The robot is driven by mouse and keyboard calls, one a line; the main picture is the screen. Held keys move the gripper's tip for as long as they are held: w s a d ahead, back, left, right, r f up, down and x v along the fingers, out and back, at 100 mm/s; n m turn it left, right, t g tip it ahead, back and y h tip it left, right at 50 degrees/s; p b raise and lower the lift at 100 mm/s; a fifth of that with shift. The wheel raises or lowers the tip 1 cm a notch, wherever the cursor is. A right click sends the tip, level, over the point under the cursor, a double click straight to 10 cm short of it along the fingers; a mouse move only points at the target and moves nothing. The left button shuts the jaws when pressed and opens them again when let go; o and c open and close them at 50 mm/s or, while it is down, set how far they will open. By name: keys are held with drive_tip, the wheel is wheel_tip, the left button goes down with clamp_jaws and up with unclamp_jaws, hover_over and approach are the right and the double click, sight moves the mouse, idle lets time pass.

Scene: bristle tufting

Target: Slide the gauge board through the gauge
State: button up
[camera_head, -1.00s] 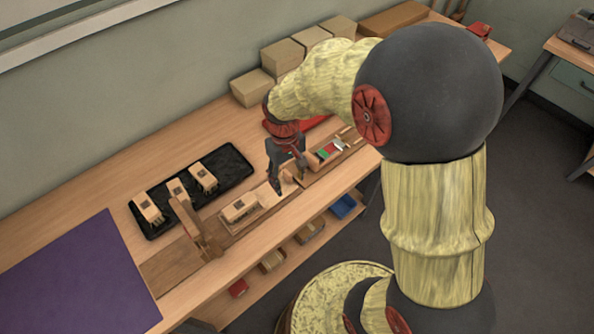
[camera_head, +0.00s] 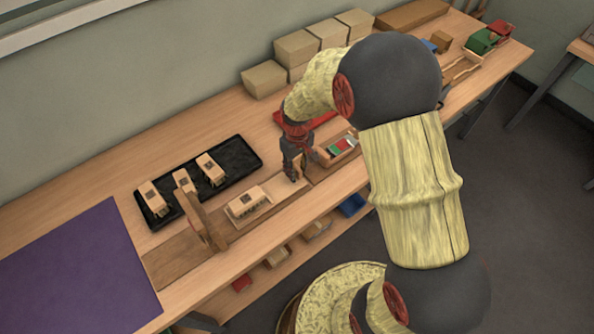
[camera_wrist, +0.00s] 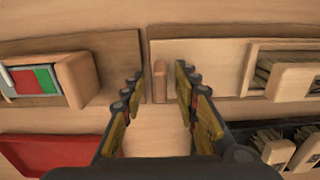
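The gauge board (camera_head: 274,201) is a pale wooden board lying on a darker wooden track. One block with bristles (camera_head: 246,203) rests on it. The gauge (camera_head: 201,219) is an upright wooden piece across the track, left of the block. My gripper (camera_head: 294,178) is low over the board's right end. In the wrist view the open fingers (camera_wrist: 158,95) stand apart on either side of a small upright wooden peg (camera_wrist: 160,82) at the end of the board (camera_wrist: 200,82). I cannot tell whether either finger touches it. The wrist view also shows the bristled block (camera_wrist: 297,82).
A black tray (camera_head: 238,150) with several bristled blocks lies behind the track. A wooden box (camera_head: 340,158) with red and green pieces and a red tray (camera_head: 318,124) are to the right. A purple mat (camera_head: 80,265) lies left. Cardboard boxes (camera_head: 297,48) stand at the back.

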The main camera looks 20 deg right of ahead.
drive_tip(key=shift+f, duration=0.15)
drive_tip(key=shift+c, duration=0.8)
clamp_jaws()
